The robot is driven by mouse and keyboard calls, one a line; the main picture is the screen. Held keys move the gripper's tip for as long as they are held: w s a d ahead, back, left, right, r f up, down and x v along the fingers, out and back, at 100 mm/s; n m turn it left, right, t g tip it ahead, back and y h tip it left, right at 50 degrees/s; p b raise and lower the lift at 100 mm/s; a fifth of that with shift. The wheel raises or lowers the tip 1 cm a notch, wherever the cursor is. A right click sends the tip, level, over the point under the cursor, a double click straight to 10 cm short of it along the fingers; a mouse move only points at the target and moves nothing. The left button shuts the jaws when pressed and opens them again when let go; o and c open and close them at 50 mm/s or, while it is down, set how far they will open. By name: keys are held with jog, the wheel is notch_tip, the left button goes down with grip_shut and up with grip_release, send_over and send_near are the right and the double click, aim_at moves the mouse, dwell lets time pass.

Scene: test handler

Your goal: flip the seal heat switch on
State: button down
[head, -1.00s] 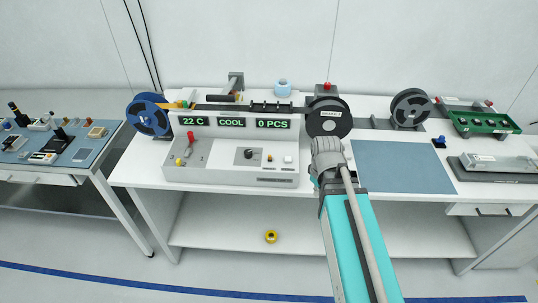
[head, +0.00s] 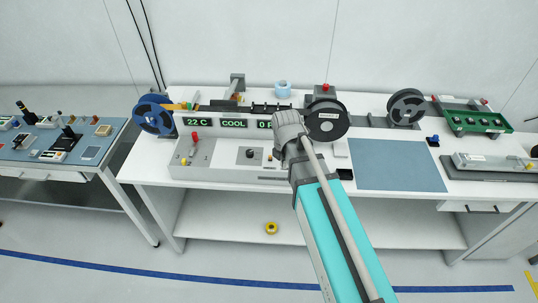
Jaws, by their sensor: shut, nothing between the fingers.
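The control panel (head: 222,170) is a light grey box on the white bench. A lever with a red tip (head: 195,136) stands upright at its left end, with a small yellow knob (head: 183,161) near its foot. I cannot read which is labelled seal heat. The displays above read 22 C (head: 197,121) and COOL (head: 233,123); the third is partly covered. My gripper (head: 290,128) is in front of the panel's right part, well to the right of the red lever and apart from it. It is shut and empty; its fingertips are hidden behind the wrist.
A blue reel (head: 155,114) stands left of the panel and a black reel (head: 327,120) close right of my gripper. A dark round knob (head: 250,153) sits mid-panel. The blue-grey mat (head: 400,165) at right is bare. A yellow ring (head: 271,228) lies on the lower shelf.

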aim_at(269, 170)
jog(key=w+a+r+n+p, duration=0.1)
jog(key=a+r+n+p, duration=0.1)
jog(key=a+n, duration=0.3)
jog(key=r+n, duration=0.1)
jog(key=n, duration=0.2)
jog(key=shift+w+r+p, duration=0.15)
jog(key=shift+w+p, duration=0.05)
jog(key=shift+p, duration=0.1)
jog(key=shift+f, duration=0.2)
jog(key=f+b, duration=0.6)
jog(key=w+f+b, duration=0.1)
jog(key=f+b, duration=0.3)
jog(key=shift+w+r+p, duration=0.5)
jog(key=shift+w+r, duration=0.2)
jog(key=shift+w, duration=0.2)
jog(key=shift+w+r+p, duration=0.2)
jog(key=shift+w, duration=0.3)
jog(key=shift+w+r+p, duration=0.15)
jog(key=shift+w+p, duration=0.05)
jog(key=shift+w, duration=0.25)
